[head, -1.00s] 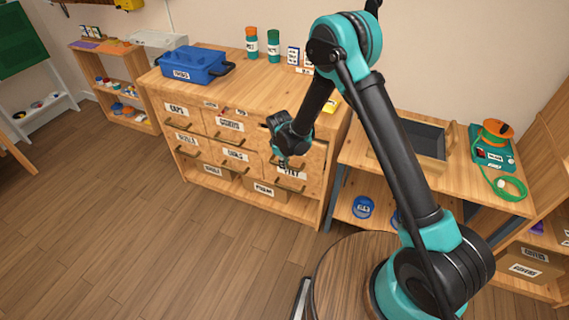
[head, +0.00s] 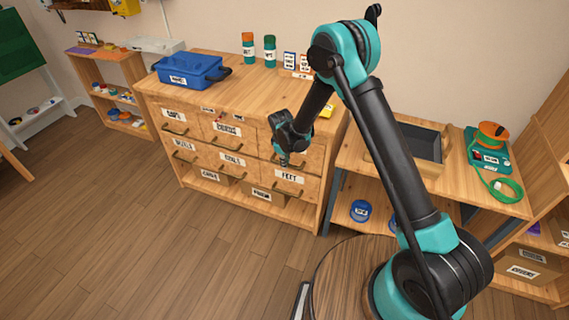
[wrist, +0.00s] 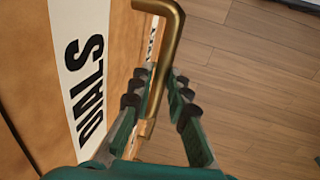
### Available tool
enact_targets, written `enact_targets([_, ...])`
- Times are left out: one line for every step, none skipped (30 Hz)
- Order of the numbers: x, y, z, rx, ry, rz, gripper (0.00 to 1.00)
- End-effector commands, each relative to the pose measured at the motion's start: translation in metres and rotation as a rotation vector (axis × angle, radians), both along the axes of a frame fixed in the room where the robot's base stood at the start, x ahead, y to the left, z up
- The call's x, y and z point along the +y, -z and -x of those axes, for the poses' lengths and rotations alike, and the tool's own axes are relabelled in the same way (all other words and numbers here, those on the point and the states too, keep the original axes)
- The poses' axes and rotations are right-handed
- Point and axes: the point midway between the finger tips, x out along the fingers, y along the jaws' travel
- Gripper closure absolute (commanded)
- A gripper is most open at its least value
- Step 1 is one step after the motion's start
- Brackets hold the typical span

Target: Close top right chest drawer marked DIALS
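The top right drawer (head: 312,155) of the wooden chest sits about flush with the drawers beside it in the head view; my gripper hides part of its front. In the wrist view its front carries a white DIALS label (wrist: 82,75) and a brass handle (wrist: 168,45). My gripper (head: 284,162) is at this drawer front. In the wrist view my gripper (wrist: 165,88) is open, its two fingers on either side of the handle, with a gap visible by the right finger.
The FELT drawer (head: 290,182) is directly below. A blue toolbox (head: 190,72) and bottles stand on the chest top (head: 225,92). A workbench (head: 365,160) with a grey tray is to the right. The wooden floor (head: 190,250) in front is clear.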

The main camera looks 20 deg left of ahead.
Motion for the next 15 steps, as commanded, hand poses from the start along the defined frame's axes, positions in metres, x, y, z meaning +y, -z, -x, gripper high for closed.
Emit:
enact_targets([0.0003, -0.0007, -0.0051, -0.009, 0.002, -0.003, 0.79])
enact_targets([0.0003, -0.0007, -0.0051, -0.009, 0.002, -0.003, 0.75])
enact_targets([0.0003, -0.0007, -0.0049, -0.009, 0.001, -0.003, 0.7])
enact_targets([0.0003, -0.0006, -0.0046, -0.008, 0.001, -0.003, 0.67])
enact_targets([0.0002, -0.0006, -0.0043, -0.008, 0.002, -0.002, 0.64])
enact_targets([0.0002, -0.0005, -0.004, -0.007, 0.002, -0.002, 0.64])
enact_targets([0.0002, -0.0005, -0.0038, -0.007, 0.002, -0.002, 0.64])
enact_targets([0.0002, -0.0005, -0.0036, -0.007, 0.002, -0.002, 0.64])
enact_targets([0.0002, -0.0005, -0.0034, -0.006, 0.002, -0.002, 0.64])
enact_targets([0.0002, -0.0005, -0.0032, -0.006, 0.002, -0.002, 0.64])
enact_targets([0.0002, -0.0005, -0.0031, -0.006, 0.002, -0.002, 0.64])
enact_targets([0.0002, -0.0004, -0.0029, -0.005, 0.002, -0.002, 0.64])
enact_targets([0.0002, -0.0007, -0.0027, -0.005, 0.002, -0.002, 0.64])
enact_targets([0.0002, -0.0012, -0.0026, -0.005, 0.002, -0.002, 0.64])
enact_targets([0.0003, -0.0026, -0.0022, -0.005, 0.001, -0.002, 0.64])
